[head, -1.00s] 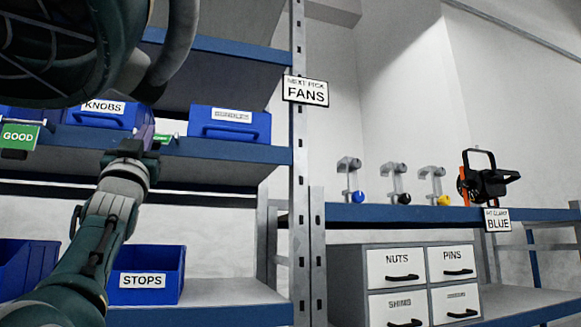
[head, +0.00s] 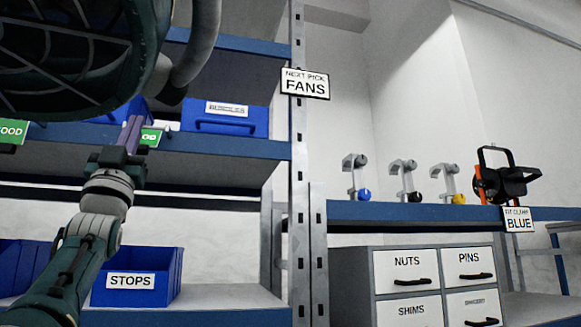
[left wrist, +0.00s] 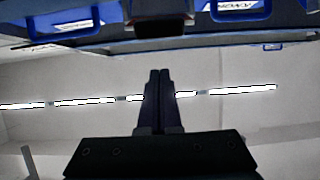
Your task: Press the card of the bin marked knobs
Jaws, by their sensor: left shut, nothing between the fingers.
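The knobs bin (head: 139,105) is a blue bin on the upper shelf. In the head view a large dark part hides most of it, including its label. A green card reading GOOD (head: 12,131) hangs on the shelf edge at the far left. A second, smaller green card (head: 151,137) is on that edge right beside my left gripper (head: 131,130). The fingers point up at the shelf edge, shut and empty. In the left wrist view the shut fingers (left wrist: 159,76) point toward a dark block (left wrist: 160,29) under the shelf edge; contact cannot be told. My right gripper is not in view.
Another blue bin (head: 226,118) stands right on the upper shelf. The stops bin (head: 131,281) is on the lower shelf. A grey upright (head: 299,180) carries a FANS sign (head: 305,83). At right are several clamps, a black lamp (head: 507,180) and a drawer cabinet (head: 430,256).

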